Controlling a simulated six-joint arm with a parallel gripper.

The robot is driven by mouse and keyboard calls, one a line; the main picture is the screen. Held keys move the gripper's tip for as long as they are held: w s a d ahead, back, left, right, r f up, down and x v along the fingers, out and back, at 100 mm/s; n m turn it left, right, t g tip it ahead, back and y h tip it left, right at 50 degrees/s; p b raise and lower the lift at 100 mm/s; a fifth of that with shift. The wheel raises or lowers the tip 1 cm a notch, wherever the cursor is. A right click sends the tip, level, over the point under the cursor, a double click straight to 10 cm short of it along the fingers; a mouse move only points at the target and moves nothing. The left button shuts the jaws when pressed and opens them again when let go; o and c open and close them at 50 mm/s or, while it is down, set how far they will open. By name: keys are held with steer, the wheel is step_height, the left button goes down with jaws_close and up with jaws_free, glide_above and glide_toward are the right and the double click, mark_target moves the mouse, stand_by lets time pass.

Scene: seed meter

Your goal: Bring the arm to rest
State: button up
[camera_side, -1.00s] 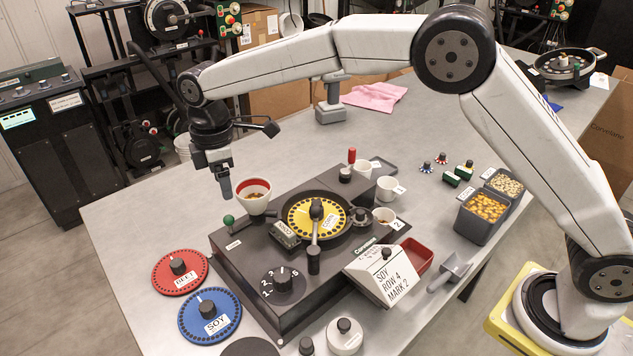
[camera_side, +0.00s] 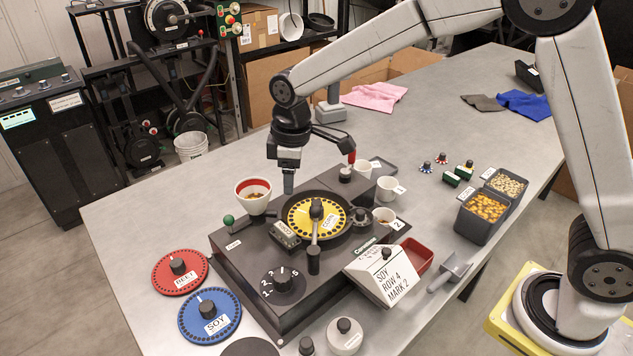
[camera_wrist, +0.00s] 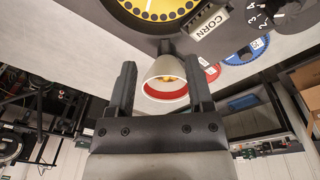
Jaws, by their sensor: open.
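My gripper (camera_side: 289,183) is above the far side of the black seed meter (camera_side: 262,290), to the right of the white funnel cup with a red inner rim (camera_side: 254,203). In the wrist view my gripper (camera_wrist: 161,82) has its two dark fingers apart with nothing held. The cup (camera_wrist: 165,68) shows between and beyond the fingers, with yellowish bits inside. The yellow CORN plate (camera_side: 303,214) sits on the meter, and its edge shows in the wrist view (camera_wrist: 155,8).
A red BEET plate (camera_side: 168,281) and blue SOY plate (camera_side: 196,328) lie on the table, left of the meter. A sign box (camera_side: 383,274), red tray (camera_side: 420,257) and seed bins (camera_side: 479,219) stand right. White cups (camera_side: 388,183) stand behind. The back table has clear room near a pink cloth (camera_side: 373,97).

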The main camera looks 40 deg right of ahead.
steer(key=s+d+m, duration=0.1)
steer(key=s+d, duration=0.1)
steer(key=s+d+f+m, duration=0.1)
steer(key=s+d+m, duration=0.1)
steer(key=s+d, duration=0.1)
steer(key=s+d+f+m, duration=0.1)
steer(key=s+d, duration=0.1)
steer(key=s, duration=0.1)
steer(key=shift+s+d+m+t, duration=0.2)
steer(key=shift+d+m+t, duration=0.1)
steer(key=shift+d+t, duration=0.1)
steer(key=s+d+f+m, duration=0.3)
steer(key=s+d+m, duration=0.1)
steer(key=s, duration=0.6)
steer(key=shift+s+d+m+t, duration=0.2)
steer(key=shift+d+m+t, duration=0.1)
steer(key=shift+d+t, duration=0.1)
